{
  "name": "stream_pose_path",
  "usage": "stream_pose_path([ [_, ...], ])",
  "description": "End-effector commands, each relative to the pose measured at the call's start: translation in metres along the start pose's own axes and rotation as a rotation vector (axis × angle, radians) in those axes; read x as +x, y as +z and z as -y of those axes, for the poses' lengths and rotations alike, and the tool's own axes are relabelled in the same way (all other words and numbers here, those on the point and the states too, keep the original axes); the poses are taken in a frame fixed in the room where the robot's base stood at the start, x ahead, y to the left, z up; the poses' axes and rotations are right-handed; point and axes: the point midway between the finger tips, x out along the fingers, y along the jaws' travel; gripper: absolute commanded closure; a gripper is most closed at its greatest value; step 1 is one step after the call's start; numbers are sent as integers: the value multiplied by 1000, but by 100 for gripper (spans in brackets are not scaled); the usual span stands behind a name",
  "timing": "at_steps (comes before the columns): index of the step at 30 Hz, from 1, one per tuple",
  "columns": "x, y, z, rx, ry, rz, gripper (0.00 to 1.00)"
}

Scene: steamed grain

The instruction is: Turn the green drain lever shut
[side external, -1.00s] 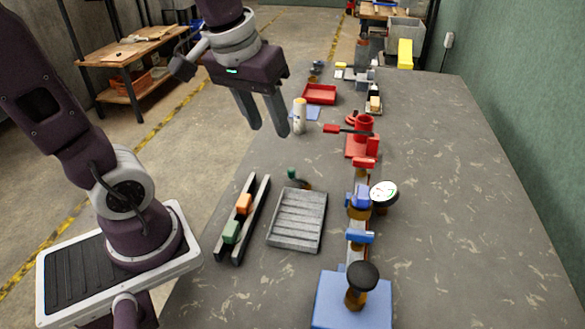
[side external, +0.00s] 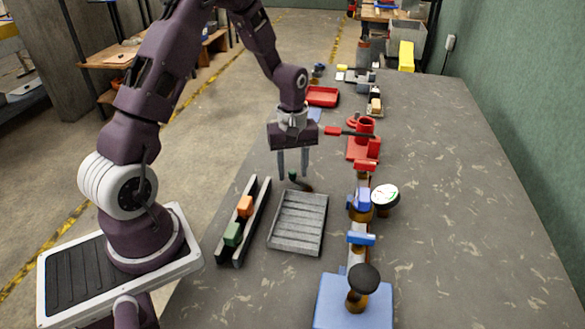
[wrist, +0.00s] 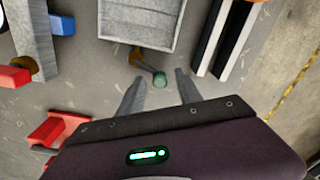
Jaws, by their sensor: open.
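The green drain lever (side external: 293,176) is a small green knob on a short brass-coloured stem at the far edge of the grey ribbed tray (side external: 297,222). In the wrist view the green knob (wrist: 160,79) lies just beyond the fingertips, roughly between their lines, with its stem running up and left to the tray's edge. My gripper (side external: 293,173) points down just behind the lever in the side view. Its two fingers (wrist: 157,78) are apart with nothing between them. I cannot tell the exact height gap between the fingertips and the knob.
A black rail holder (side external: 240,225) with an orange and a green block stands left of the tray. A pipe line with blue handles (side external: 361,238), a gauge (side external: 384,195) and a red stand (side external: 363,146) runs along the right. The table's right side is clear.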

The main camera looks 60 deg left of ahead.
Motion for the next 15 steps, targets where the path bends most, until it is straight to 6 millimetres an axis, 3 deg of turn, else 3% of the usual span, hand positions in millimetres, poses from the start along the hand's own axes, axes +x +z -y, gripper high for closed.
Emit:
stream_pose_path([
  [5, 0, 0, 0, 1, 0, 0, 60],
  [11, 0, 0, 0, 2, 0, 0, 100],
  [15, 0, 0, 0, 2, 0, 0, 100],
])
